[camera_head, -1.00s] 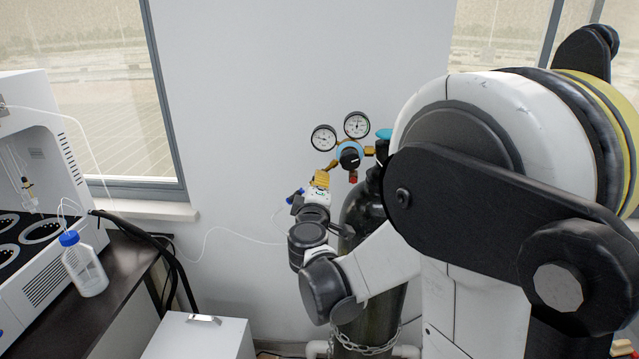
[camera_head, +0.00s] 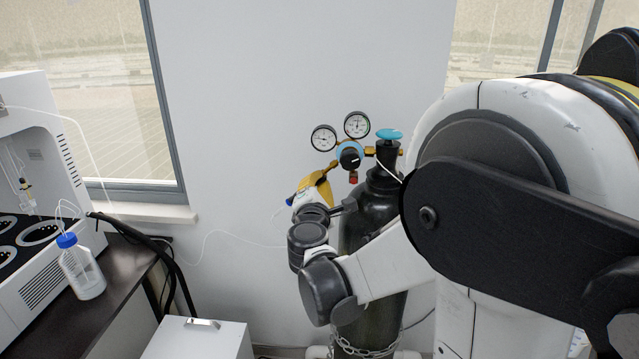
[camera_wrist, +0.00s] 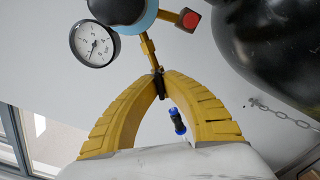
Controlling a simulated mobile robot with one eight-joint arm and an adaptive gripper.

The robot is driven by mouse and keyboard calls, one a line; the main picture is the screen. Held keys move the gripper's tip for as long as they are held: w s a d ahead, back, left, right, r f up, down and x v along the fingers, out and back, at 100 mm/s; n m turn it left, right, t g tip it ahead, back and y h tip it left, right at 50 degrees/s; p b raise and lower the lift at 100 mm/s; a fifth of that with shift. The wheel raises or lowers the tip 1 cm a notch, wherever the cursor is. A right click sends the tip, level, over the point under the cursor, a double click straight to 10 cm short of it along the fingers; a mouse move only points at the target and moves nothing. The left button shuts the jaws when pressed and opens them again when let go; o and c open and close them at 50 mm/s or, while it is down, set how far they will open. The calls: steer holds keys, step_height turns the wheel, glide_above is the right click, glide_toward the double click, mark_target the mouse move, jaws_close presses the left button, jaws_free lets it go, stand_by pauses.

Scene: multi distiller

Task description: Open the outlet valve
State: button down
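The gas regulator carries a blue-faced body with a black knob (camera_head: 349,158). A brass outlet pipe (camera_wrist: 148,47) runs from it down to the outlet valve (camera_wrist: 159,84), of which only a small dark piece shows between my fingertips. My gripper (camera_wrist: 160,76) has two curved yellow fingers whose tips come together around that dark piece. A blue and black hose fitting (camera_wrist: 177,122) shows through the gap between the fingers. In the head view my gripper (camera_head: 327,175) is just below and left of the regulator, and most of the valve is hidden.
Two gauges (camera_head: 324,138) (camera_head: 357,125) top the regulator. The dark gas cylinder (camera_head: 384,205) with a teal handwheel (camera_head: 389,134) stands close on the right, with a chain (camera_head: 363,347) around it. A thin white tube (camera_head: 225,232) runs left along the wall.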

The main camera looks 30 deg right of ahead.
steer(key=shift+n, duration=0.9)
steer(key=c, duration=1.5)
jaws_free()
steer(key=shift+a, duration=0.1)
steer(key=v, duration=1.2)
